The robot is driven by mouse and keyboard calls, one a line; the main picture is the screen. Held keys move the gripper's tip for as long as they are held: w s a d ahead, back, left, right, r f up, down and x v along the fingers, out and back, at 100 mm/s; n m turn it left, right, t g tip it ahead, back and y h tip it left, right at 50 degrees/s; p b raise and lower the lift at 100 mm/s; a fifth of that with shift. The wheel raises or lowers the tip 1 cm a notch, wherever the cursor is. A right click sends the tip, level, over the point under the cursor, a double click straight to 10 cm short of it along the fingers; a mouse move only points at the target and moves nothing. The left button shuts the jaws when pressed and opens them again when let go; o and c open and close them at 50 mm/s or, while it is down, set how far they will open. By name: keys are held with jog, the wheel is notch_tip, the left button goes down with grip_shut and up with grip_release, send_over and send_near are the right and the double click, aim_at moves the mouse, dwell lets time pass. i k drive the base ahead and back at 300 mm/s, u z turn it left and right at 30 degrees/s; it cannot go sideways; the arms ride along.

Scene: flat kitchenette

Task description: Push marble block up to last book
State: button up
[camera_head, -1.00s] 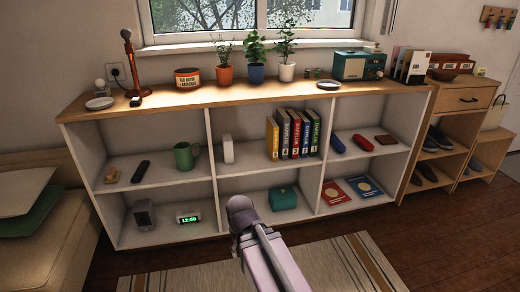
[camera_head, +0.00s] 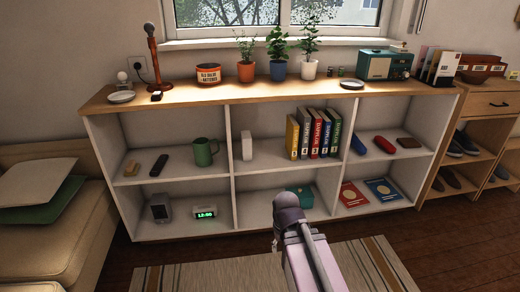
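A white marble block (camera_head: 247,145) stands upright on the upper shelf of the middle compartment, close to the left divider. A row of several upright books stands on the same shelf to its right: a yellow book (camera_head: 292,137) at the left end, then dark, red and blue ones, and a green book (camera_head: 333,133) at the right end, near the right divider. A clear gap lies between the block and the yellow book. Part of my arm shows at the bottom centre, in front of the lower middle compartment. My gripper is not in view.
A teal box (camera_head: 300,197) sits below the books, partly hidden by my arm. A green mug (camera_head: 204,152) stands left of the divider. Red and blue cases (camera_head: 385,145) lie to the right. A striped rug (camera_head: 220,275) covers the floor in front.

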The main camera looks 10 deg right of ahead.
aim_at(246, 139)
jog(key=u, duration=0.3)
jog(key=i, duration=1)
jog(key=z, duration=0.3)
